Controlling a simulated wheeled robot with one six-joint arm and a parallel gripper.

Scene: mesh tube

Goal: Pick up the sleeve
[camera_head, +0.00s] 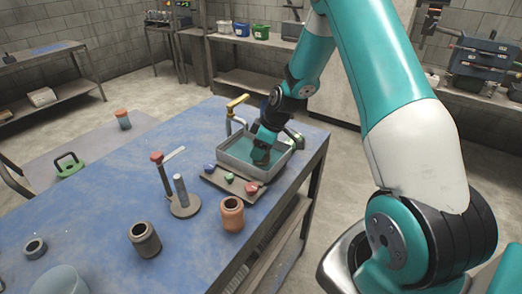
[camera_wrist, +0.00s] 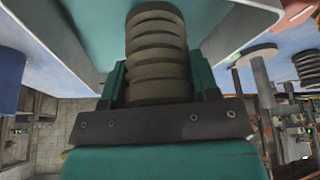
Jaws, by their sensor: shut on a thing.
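My gripper (camera_head: 263,145) is low over a grey metal basin (camera_head: 231,168) with teal inside, near the table's right edge. It is shut on a ribbed grey-beige sleeve (camera_wrist: 157,50), which lies between the jaws in the wrist view. In the head view the sleeve (camera_head: 261,157) shows only as a small dark piece under the fingers. I cannot tell whether its lower end touches the basin floor.
A brass tap (camera_head: 236,103) stands behind the basin. In front is a board with blue, green and red knobs (camera_head: 229,178). An orange jar (camera_head: 231,213), a dark jar (camera_head: 144,239) and a post stand (camera_head: 182,200) are nearby.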

